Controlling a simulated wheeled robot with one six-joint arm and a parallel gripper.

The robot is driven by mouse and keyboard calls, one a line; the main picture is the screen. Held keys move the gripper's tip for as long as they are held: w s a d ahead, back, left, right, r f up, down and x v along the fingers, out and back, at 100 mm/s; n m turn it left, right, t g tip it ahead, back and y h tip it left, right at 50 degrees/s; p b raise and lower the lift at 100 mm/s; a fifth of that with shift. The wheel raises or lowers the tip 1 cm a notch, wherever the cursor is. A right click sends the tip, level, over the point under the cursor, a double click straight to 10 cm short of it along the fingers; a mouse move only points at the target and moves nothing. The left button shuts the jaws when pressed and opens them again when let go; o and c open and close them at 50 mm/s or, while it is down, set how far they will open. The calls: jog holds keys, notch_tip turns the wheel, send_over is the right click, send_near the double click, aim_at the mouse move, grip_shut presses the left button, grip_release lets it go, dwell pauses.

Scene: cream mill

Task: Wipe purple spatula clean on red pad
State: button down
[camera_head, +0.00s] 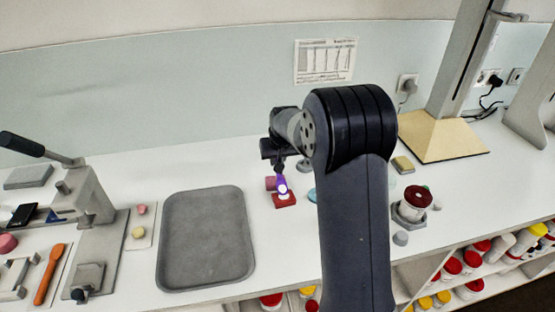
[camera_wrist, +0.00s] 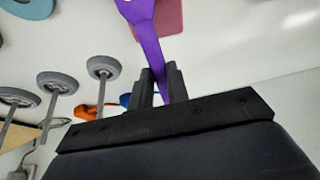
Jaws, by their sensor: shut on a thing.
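My gripper (camera_head: 278,160) is shut on the purple spatula (camera_head: 282,184), which points down from the jaws. In the wrist view the jaws (camera_wrist: 160,84) close around the narrow purple handle (camera_wrist: 148,38). A white patch shows at the spatula's lower end, just over the red pad (camera_head: 285,200) on the white counter. I cannot tell whether the spatula touches the pad. A dull pink-red block (camera_wrist: 168,16) lies behind the spatula in the wrist view; I cannot tell whether it is the pad. The spatula's far end is cut off there.
A grey tray (camera_head: 206,238) lies left of the pad. A lever press (camera_head: 90,205) and an orange spatula (camera_head: 48,275) are farther left. A dark red-topped jar (camera_head: 417,197) stands to the right. My arm hides some counter. Several grey discs on stems (camera_wrist: 57,82) show in the wrist view.

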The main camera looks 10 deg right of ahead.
jog(key=shift+s, duration=0.65)
jog(key=shift+w, duration=0.8)
jog(key=shift+s+b, duration=0.5)
jog(key=shift+s, duration=0.3)
jog(key=shift+r, duration=0.1)
jog(key=shift+r+p, duration=2.05)
jog(key=shift+r, duration=0.95)
jog(key=shift+f, duration=0.1)
